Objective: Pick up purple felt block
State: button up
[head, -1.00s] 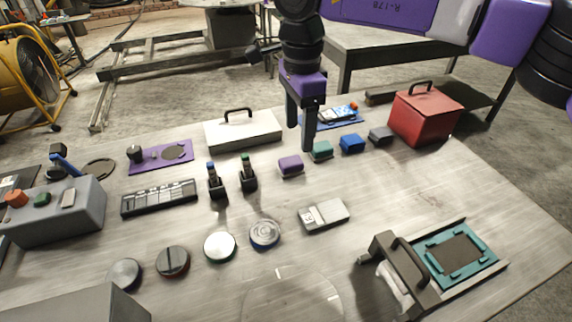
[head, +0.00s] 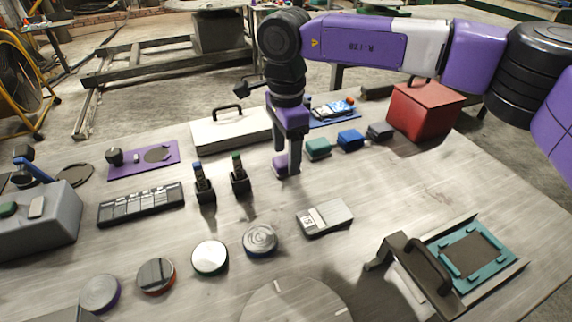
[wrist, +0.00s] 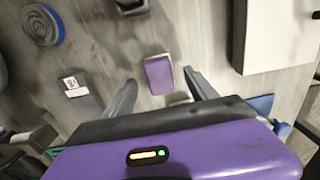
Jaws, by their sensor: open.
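The purple felt block (head: 280,164) rests on the table and is partly covered by my gripper in the head view. In the wrist view the whole purple top of the block (wrist: 158,72) shows, centred between the two fingertips. My gripper (head: 287,163) points down over the block, with one finger in front on its right side. In the wrist view the fingers of my gripper (wrist: 160,80) are spread apart, with a gap on each side of the block. I cannot tell whether a finger touches it.
Teal (head: 318,148), blue (head: 350,139) and dark grey (head: 380,131) blocks stand in a row to the right. Two bottles in black holders, the nearer one (head: 240,178), stand left. The table in front is clear up to a scale (head: 325,218).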

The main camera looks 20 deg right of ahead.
aim_at(286, 159)
notch_tip(286, 159, down, 2)
jog(key=shift+f, duration=0.15)
grip_shut()
dwell(0.3)
notch_tip(286, 159, up, 20)
jog(key=p, duration=0.1)
jog(key=shift+p, duration=0.35)
